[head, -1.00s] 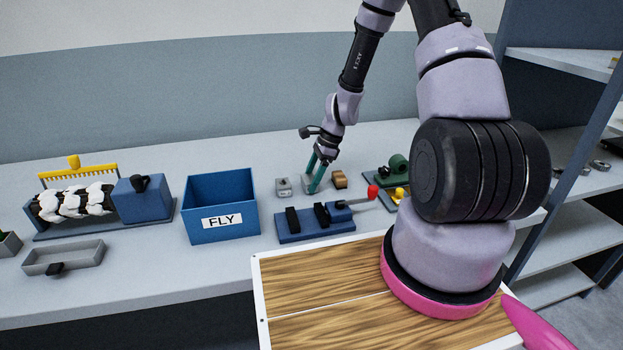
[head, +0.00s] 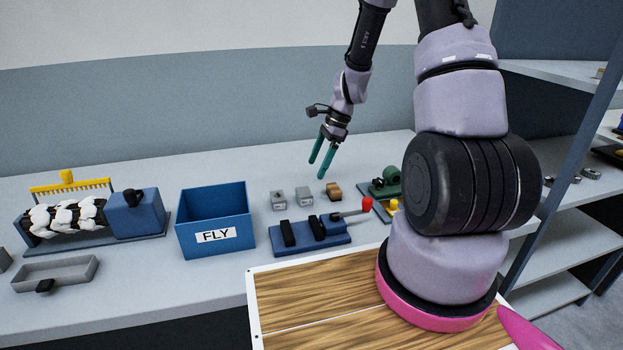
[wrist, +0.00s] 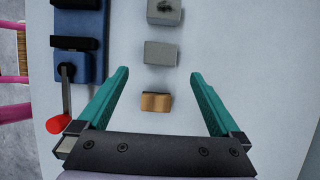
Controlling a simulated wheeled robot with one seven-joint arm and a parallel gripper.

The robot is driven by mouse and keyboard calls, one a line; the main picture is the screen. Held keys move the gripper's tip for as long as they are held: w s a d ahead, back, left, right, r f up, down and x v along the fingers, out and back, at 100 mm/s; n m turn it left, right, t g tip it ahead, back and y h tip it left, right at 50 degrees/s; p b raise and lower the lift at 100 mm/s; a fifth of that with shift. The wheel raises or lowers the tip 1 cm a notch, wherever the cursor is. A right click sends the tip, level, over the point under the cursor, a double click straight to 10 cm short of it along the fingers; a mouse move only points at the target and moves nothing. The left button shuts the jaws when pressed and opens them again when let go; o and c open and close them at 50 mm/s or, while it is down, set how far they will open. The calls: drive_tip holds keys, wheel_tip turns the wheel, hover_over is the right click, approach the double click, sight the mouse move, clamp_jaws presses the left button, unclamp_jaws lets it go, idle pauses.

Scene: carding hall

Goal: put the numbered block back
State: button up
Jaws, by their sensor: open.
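Three small blocks stand in a row on the grey bench: a grey block with a dark mark on top (head: 278,200), a plain-topped grey block (head: 304,197) in the middle, and a tan wooden block (head: 333,191) on the right. No number can be read on any of them. The wrist view also shows the marked grey block (wrist: 164,11), the middle grey block (wrist: 160,53) and the tan block (wrist: 156,102), with gaps between them. My gripper (head: 316,169) is open and empty, its teal fingers pointing down above the row. In the wrist view my gripper (wrist: 160,73) spans wider than the blocks.
A blue fixture with black clamps and a red-knobbed lever (head: 310,236) lies in front of the blocks. A blue FLY bin (head: 214,220) stands left of it. Green and yellow parts (head: 385,187) sit to the right. Open bench lies behind the row.

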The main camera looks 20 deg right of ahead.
drive_tip(key=s+r+n+t+h, duration=0.1)
drive_tip(key=s+r+n+t, duration=0.15)
drive_tip(key=r, duration=0.85)
drive_tip(key=s+r+n+t, duration=0.1)
drive_tip(key=s+r+n, duration=0.25)
drive_tip(key=r, duration=0.65)
drive_tip(key=s+d+r+n+t+h, duration=0.1)
drive_tip(key=s+r+n+t, duration=0.2)
drive_tip(key=s+r+n, duration=0.5)
drive_tip(key=s+r, duration=0.4)
drive_tip(key=s, duration=0.3)
drive_tip(key=shift+d+r+t, duration=0.2)
drive_tip(key=shift+r+t, duration=0.15)
drive_tip(key=shift+r, duration=0.05)
